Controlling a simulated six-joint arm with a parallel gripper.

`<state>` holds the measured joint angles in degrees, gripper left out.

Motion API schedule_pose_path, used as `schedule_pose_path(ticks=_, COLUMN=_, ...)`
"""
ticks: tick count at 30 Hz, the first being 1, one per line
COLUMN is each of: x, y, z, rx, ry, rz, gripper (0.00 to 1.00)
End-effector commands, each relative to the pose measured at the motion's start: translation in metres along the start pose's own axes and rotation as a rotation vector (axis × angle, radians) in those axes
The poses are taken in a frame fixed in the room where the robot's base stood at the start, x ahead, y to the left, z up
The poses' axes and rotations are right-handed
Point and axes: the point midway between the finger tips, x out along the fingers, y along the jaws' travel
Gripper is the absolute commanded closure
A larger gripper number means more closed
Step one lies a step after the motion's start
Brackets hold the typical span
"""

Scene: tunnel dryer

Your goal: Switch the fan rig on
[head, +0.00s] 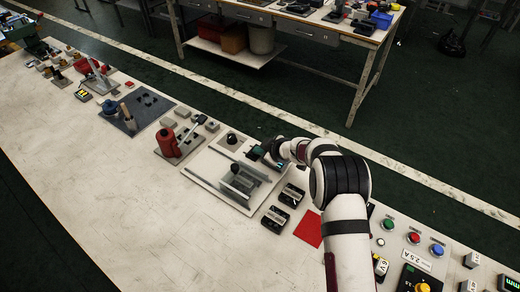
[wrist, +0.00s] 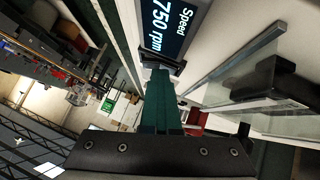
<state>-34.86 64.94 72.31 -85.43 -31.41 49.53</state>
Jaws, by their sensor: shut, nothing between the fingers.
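The fan rig's pale base plate (head: 208,170) lies on the bench in the middle of the head view. On it are a clear-sided tunnel (head: 228,187) with a black knob (head: 237,168), a round black dial (head: 232,138) and a small display (head: 256,153). In the wrist view the lit display (wrist: 172,25) reads "Speed 750 rpm". The tunnel's clear cover and black handle (wrist: 272,85) also show there. My gripper (wrist: 162,68) is shut and empty, close beside the display. In the head view my wrist hides the fingertips and part of the plate's right end. I cannot tell whether they touch anything.
Two black switch boxes (head: 291,195) and a red square (head: 308,229) lie right of the rig. A panel with coloured buttons (head: 414,238) stands at the lower right. The bench's front left is clear.

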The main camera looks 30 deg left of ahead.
Motion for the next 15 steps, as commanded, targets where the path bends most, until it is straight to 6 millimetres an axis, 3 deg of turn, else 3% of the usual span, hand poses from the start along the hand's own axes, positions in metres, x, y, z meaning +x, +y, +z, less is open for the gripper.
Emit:
schedule_pose_path(ticks=4, x=-0.007, y=-0.001, z=-0.007, rx=-0.002, ry=0.000, rz=-0.003, gripper=1.00)
schedule_pose_path(ticks=8, x=-0.027, y=0.000, z=-0.028, rx=-0.003, ry=0.001, rz=0.000, gripper=1.00)
schedule_pose_path(ticks=15, x=-0.086, y=0.000, z=-0.029, rx=0.001, ry=0.000, rz=0.002, gripper=1.00)
